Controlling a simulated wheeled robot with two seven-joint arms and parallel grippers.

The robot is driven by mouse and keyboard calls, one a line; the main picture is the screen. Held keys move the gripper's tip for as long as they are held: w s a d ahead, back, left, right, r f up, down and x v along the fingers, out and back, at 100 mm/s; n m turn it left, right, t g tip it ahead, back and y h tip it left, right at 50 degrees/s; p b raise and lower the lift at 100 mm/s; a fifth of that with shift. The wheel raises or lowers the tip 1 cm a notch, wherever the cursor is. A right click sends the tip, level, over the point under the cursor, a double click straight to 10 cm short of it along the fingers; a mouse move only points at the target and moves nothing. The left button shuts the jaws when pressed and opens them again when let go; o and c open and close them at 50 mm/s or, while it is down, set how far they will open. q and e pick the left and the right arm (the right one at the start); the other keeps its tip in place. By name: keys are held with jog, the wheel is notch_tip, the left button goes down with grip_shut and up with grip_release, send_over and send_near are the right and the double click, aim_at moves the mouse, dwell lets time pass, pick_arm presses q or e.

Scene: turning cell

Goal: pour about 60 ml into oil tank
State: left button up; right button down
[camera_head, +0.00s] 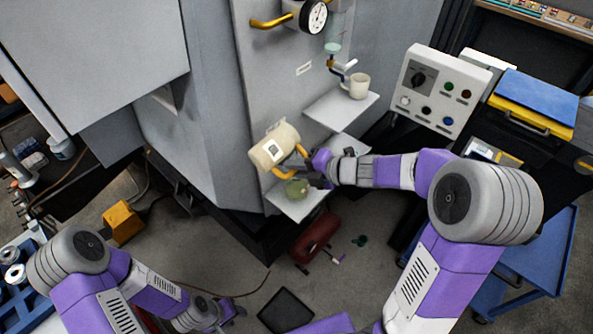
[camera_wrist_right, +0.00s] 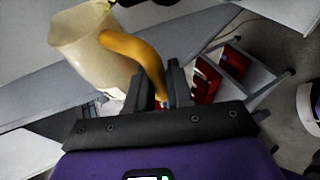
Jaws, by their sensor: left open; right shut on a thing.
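My right gripper (camera_head: 308,170) is shut on the orange handle (camera_wrist_right: 140,50) of a cream jug (camera_head: 272,148). The jug carries a white label with a dark mark, looks tilted and is held off the shelf. It also shows in the right wrist view (camera_wrist_right: 78,40); its contents are not visible. Just below the jug, a small greenish round vessel (camera_head: 297,188) stands on a white shelf (camera_head: 291,209); I cannot tell whether it is the oil tank. No stream of liquid shows. My left gripper (camera_head: 232,311) is open and low, away from the jug.
A cream mug (camera_head: 358,86) stands on an upper white shelf (camera_head: 335,112) under a tap with a clear vessel (camera_head: 333,38). A control panel (camera_head: 437,92) is at the right. A red cylinder (camera_head: 315,237) and a dark flat tray (camera_head: 286,309) lie on the floor.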

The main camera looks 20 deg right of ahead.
jog(key=shift+a+r+p, duration=0.1)
jog(key=shift+r+p, duration=0.1)
jog(key=shift+p, duration=0.25)
dwell(0.9)
notch_tip(320, 180, down, 2)
jog(key=n+b, duration=0.1)
jog(key=b, duration=0.3)
jog(key=shift+s+a+h+b, duration=0.1)
jog(key=shift+h+b, duration=0.25)
jog(key=shift+h, duration=0.05)
jog(key=shift+d+r+n+h+p, duration=0.2)
jog(key=shift+r+n+h+p, duration=0.25)
jog(key=shift+r+p, duration=0.35)
jog(key=shift+d+f+n+h+b, duration=0.15)
jog(key=shift+f+n+h+b, duration=0.1)
jog(key=shift+f+h+b, duration=0.2)
jog(key=shift+d+f+t+b, duration=0.1)
jog(key=shift+f+t+b, duration=0.1)
jog(key=shift+t+b, duration=0.1)
jog(key=shift+d+r+n+h, duration=0.2)
jog(key=shift+r+n+h, duration=0.05)
jog(key=shift+n+h, duration=0.25)
